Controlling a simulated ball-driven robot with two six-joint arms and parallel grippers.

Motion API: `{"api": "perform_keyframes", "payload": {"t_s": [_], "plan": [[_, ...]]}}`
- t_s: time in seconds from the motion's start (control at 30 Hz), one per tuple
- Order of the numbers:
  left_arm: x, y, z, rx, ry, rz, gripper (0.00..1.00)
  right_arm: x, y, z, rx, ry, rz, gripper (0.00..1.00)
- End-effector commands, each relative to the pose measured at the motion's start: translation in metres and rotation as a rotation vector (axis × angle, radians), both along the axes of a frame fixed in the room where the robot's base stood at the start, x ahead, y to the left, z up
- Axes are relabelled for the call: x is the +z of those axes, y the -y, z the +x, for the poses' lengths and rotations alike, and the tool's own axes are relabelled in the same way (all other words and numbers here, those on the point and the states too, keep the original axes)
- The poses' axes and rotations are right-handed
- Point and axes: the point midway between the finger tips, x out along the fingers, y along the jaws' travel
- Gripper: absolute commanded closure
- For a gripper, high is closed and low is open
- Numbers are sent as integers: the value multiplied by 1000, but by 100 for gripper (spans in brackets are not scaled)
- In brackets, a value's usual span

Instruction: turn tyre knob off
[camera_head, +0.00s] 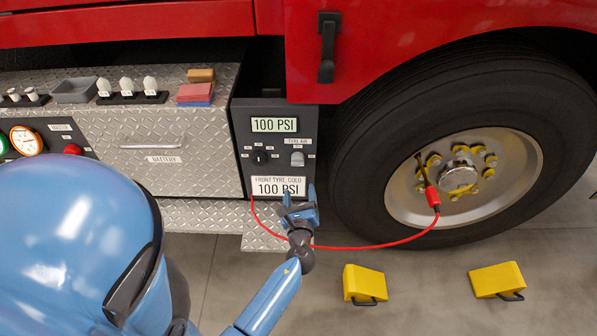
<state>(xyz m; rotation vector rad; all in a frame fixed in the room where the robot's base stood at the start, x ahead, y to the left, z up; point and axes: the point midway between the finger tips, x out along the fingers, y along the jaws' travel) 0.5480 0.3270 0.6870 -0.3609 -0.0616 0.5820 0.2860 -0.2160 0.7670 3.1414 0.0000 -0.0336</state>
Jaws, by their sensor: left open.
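The dark control panel (279,177) has a display (274,125) at its top reading 100 PSI. Below it on the left is a round black knob (260,157) with small white labels around it. To its right is a grey knob (297,158) under a TYRE AIR label. A plate (277,187) at the bottom reads FRONT TYRE, COLD 100 PSI. My left gripper (299,190) is open and empty at the panel's lower right, below the grey knob, and appears apart from both knobs. My right gripper is not in view.
A red hose (345,248) runs from the panel's lower left to the wheel (464,178). Yellow chocks (364,283) (497,279) lie on the floor. A tread-plate battery box (178,150) is left of the panel. A black handle (327,47) hangs on the red body above.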

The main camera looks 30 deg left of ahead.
Motion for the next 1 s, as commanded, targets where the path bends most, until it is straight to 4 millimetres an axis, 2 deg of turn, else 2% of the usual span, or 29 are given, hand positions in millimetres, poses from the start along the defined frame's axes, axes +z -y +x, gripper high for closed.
{"api": "perform_keyframes", "payload": {"t_s": [0.2,0.7,1.0], "plan": [[7,-12,18,35,-19,109,31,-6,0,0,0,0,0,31],[7,-54,78,32,-17,106,31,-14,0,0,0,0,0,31],[7,-67,97,30,-18,106,31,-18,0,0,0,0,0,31]]}}
